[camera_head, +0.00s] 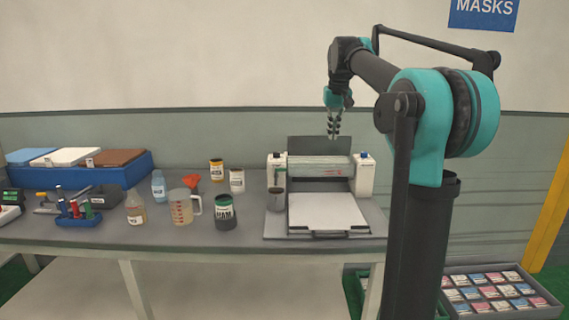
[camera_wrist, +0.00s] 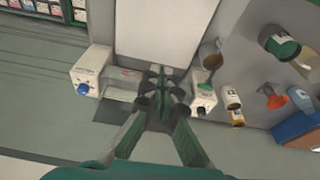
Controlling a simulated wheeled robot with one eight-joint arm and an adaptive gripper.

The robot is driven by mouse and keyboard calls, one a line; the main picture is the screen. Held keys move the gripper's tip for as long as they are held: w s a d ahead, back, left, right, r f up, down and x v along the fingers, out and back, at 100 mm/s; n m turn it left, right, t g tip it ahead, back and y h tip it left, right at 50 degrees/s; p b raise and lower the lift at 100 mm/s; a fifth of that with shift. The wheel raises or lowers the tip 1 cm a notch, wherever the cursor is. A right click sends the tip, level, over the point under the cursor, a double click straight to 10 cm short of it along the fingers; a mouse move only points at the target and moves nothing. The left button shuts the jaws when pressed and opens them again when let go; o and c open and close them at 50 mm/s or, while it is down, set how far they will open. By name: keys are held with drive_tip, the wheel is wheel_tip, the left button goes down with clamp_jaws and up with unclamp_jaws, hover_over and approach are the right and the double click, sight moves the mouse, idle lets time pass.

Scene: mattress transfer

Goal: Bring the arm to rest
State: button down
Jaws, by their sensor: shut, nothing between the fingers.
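My arm rises at the right of the head view and reaches left, with its black and teal links above the worktable. My gripper (camera_head: 334,133) hangs pointing down over the back of a white and grey machine (camera_head: 365,178). It is shut with nothing in it. In the wrist view the fingers of my gripper (camera_wrist: 158,80) meet in front of the same machine (camera_wrist: 92,72). The gripper appears above the machine and apart from it, though the exact gap cannot be told.
The grey table (camera_head: 90,236) holds a measuring jug (camera_head: 181,208), a dark green jar (camera_head: 225,213), bottles and a blue rack of coloured tools (camera_head: 78,209). A blue case (camera_head: 130,172) stands at the back left. A tray of small packets (camera_head: 497,290) lies low at the right.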

drive_tip(key=s+d+f, duration=0.1)
drive_tip(key=s+f, duration=1.6)
drive_tip(key=f, duration=0.2)
drive_tip(key=s+d+f+t, duration=0.1)
drive_tip(key=s+f, duration=1.6)
drive_tip(key=f, duration=0.3)
drive_tip(key=shift+d+f, duration=0.15)
drive_tip(key=shift+d, duration=0.2)
